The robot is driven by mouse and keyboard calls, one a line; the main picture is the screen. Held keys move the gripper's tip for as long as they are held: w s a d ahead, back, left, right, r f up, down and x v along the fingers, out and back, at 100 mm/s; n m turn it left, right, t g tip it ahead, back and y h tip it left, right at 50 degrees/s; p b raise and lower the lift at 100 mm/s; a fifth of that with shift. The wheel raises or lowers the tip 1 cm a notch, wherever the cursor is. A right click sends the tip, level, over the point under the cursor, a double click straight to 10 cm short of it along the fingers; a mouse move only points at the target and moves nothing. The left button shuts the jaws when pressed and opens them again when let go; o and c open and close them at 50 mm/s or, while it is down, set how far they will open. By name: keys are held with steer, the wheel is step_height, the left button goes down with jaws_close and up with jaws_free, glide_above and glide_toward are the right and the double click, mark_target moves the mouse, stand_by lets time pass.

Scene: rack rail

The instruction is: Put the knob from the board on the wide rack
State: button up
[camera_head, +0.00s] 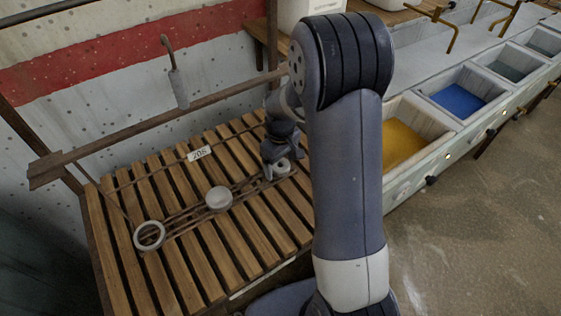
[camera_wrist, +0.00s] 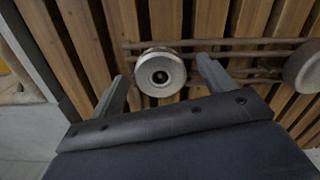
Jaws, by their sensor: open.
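A round pale grey, knob-like piece (camera_head: 281,169) with a dark hole in its face sits over thin rails on the slatted wooden rack (camera_head: 174,275). In the wrist view this piece (camera_wrist: 160,76) lies between and just beyond my gripper's fingertips. My gripper (camera_head: 273,166) is open, pointing down at it, with a gap on both sides in the wrist view (camera_wrist: 161,68). A plain round grey disc (camera_head: 218,198) sits on the rails further left, and it shows at the wrist view's right edge (camera_wrist: 304,66). I cannot tell which part is the board.
A pale ring (camera_head: 149,235) lies at the rack's left end. A small tag reading 206 (camera_head: 199,153) is on the slats. A brown wooden rail (camera_head: 150,125) runs above the rack's back. Bins with yellow (camera_head: 400,143) and blue (camera_head: 458,100) contents stand right of my arm.

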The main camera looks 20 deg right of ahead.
steer(key=shift+r, duration=0.1)
step_height(320, 180, up, 11)
steer(key=shift+f, duration=0.2)
stand_by(0.5)
step_height(320, 180, down, 11)
steer(key=shift+r, duration=0.2)
steer(key=shift+r+p, duration=0.6)
steer(key=shift+r, duration=0.05)
